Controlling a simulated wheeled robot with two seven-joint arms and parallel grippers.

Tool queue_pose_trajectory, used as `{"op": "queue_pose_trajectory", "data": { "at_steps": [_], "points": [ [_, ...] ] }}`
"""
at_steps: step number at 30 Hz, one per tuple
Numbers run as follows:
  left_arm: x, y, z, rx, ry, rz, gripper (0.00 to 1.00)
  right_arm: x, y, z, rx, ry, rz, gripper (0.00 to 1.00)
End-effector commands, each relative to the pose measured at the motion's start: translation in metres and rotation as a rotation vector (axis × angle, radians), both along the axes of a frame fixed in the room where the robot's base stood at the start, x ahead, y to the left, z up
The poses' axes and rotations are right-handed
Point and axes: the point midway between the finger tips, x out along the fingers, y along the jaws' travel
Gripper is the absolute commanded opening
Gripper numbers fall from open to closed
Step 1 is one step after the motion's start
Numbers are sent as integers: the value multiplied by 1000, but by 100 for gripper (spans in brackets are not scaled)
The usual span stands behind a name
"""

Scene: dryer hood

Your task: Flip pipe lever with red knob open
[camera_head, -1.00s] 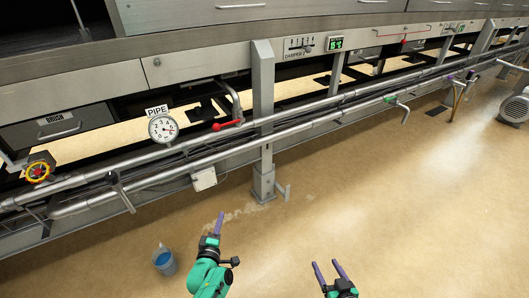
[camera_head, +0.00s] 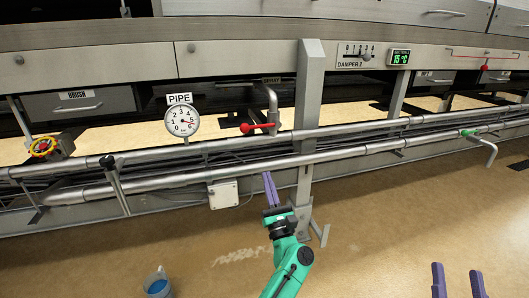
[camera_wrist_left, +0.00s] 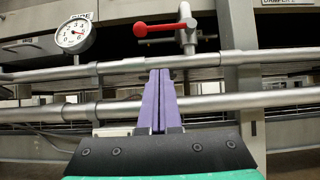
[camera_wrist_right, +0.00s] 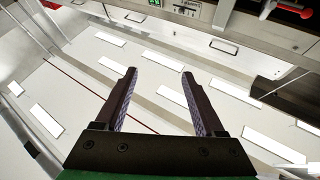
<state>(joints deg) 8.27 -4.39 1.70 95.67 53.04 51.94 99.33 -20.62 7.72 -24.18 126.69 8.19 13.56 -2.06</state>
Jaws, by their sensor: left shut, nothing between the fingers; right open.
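The pipe lever with a red knob (camera_head: 246,128) sits on a grey upright bent pipe (camera_head: 271,108) behind the horizontal pipes, right of the round PIPE gauge (camera_head: 182,122). The lever lies roughly level, its red knob pointing left. It also shows in the left wrist view (camera_wrist_left: 141,29), above the fingertips. My left gripper (camera_head: 267,174) is shut and empty, its purple fingers pointing up, below and apart from the lever. My right gripper (camera_head: 456,268) is open and empty at the lower right over the floor; in its wrist view (camera_wrist_right: 159,80) nothing is between the fingers.
Two long horizontal pipes (camera_head: 345,133) run across in front of the lever. A grey post (camera_head: 307,100) stands just right of it. A green-handled lever (camera_head: 467,132), a red-and-yellow valve wheel (camera_head: 43,147) and a blue-filled bucket (camera_head: 158,284) lie further off.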

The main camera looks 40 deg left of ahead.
Motion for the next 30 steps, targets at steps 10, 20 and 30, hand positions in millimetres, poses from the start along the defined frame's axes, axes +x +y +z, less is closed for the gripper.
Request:
{"op": "queue_pose_trajectory", "data": {
  "at_steps": [10, 20, 30],
  "points": [
    [28, 40, 32, 3, -1, 2, 0, -6, -9, 64, 36, -198, -24, 71],
    [48, 69, 73, 2, -2, -1, 0, -16, -15, 102, 58, -317, -37, 71],
    [50, 72, 93, 2, 2, -1, 0, -11, -12, 84, 47, -259, -31, 71]
  ]
}}
